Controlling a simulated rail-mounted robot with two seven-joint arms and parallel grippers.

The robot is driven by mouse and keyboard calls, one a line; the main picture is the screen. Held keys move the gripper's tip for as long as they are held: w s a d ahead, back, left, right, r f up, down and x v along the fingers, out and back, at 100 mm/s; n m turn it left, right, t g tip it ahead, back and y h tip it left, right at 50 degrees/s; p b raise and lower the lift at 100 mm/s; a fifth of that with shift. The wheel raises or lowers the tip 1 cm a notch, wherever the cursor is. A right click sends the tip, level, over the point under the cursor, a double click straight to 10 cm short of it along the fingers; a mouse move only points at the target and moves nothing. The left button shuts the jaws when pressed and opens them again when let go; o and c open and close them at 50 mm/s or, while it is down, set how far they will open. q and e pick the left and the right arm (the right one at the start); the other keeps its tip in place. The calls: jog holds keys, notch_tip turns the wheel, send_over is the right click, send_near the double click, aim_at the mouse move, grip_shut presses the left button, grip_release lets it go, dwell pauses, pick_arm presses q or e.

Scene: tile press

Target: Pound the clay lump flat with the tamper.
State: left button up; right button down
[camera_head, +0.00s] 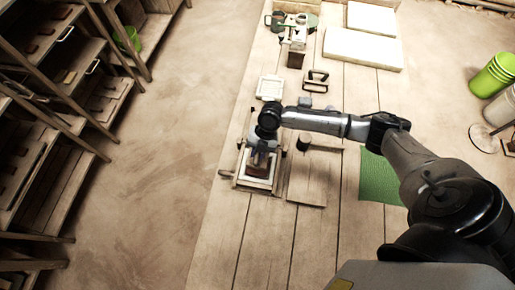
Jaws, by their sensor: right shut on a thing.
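My right gripper (262,151) reaches in from the right and points down over a wooden mould frame (242,181) on the table. It is shut on a small upright piece that I take to be the tamper's handle, mostly hidden by the fingers. Below the fingers a reddish-brown mass (257,170) shows inside the frame. I cannot tell how much of it is the tamper's head and how much is the clay lump. My left gripper is not in view.
A wooden board (308,188) and a dark cylinder (303,143) are right of the frame. A green mat (379,180) lies further right. White slabs (363,48) and a small press (297,35) stand at the back. Shelves (50,130) fill the left, beyond clear floor.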

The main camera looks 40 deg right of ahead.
notch_tip(320, 180, down, 6)
jog(key=b, duration=0.5)
jog(key=shift+f, duration=0.25)
jog(key=shift+r+p, duration=0.35)
jog(key=shift+p, duration=0.05)
jog(key=shift+a+r+p, duration=0.1)
jog(key=shift+r+p, duration=0.35)
jog(key=shift+r, duration=0.05)
notch_tip(320, 180, up, 5)
jog(key=p, duration=0.4)
jog(key=shift+r, duration=0.1)
notch_tip(320, 180, up, 5)
jog(key=p, duration=0.4)
